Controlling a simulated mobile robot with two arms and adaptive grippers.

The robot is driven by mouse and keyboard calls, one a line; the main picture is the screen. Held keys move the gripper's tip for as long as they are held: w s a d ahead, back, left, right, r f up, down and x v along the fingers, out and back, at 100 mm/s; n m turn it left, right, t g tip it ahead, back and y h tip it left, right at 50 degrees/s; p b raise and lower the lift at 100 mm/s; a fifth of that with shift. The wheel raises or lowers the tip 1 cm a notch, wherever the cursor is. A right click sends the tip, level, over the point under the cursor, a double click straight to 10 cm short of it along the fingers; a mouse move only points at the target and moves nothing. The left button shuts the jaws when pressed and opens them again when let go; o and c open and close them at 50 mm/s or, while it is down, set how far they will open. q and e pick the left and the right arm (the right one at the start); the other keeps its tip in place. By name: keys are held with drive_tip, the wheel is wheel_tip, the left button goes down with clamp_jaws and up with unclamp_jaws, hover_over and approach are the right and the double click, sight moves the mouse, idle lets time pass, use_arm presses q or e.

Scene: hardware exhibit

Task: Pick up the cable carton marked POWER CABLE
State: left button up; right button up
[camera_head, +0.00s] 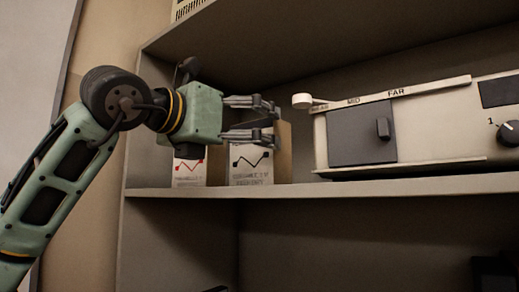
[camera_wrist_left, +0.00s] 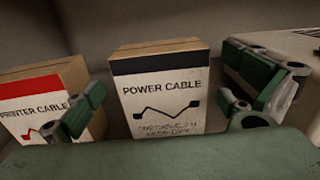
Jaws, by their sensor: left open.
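The POWER CABLE carton (camera_wrist_left: 163,95) is a brown box with a white front label and a dark band on top. It stands upright on the shelf, in the middle of the left wrist view, and in the head view (camera_head: 252,170) it is partly hidden behind my gripper. My left gripper (camera_head: 275,121) is open and empty. Its fingers show on either side of the carton in the wrist view (camera_wrist_left: 170,112), with the carton apparently beyond them; I cannot tell whether they touch it. My right gripper is not in view.
A PRINTER CABLE carton (camera_wrist_left: 42,106) with a red band stands close on the left. A beige device (camera_head: 420,140) with a MID and FAR scale stands to the right on the same shelf board (camera_head: 330,188). Another shelf panel slopes above.

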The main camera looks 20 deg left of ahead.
use_arm(q)
drive_tip(key=p+x, duration=0.1)
drive_tip(key=x, duration=0.2)
drive_tip(key=shift+w+d, duration=0.2)
drive_tip(key=shift+w, duration=0.15)
drive_tip(key=shift+w+d+f, duration=0.15)
drive_tip(key=shift+w, duration=0.3)
drive_tip(key=shift+s, duration=0.1)
drive_tip(key=shift+c, duration=0.8)
drive_tip(key=c, duration=1.1)
drive_tip(key=shift+o, duration=0.2)
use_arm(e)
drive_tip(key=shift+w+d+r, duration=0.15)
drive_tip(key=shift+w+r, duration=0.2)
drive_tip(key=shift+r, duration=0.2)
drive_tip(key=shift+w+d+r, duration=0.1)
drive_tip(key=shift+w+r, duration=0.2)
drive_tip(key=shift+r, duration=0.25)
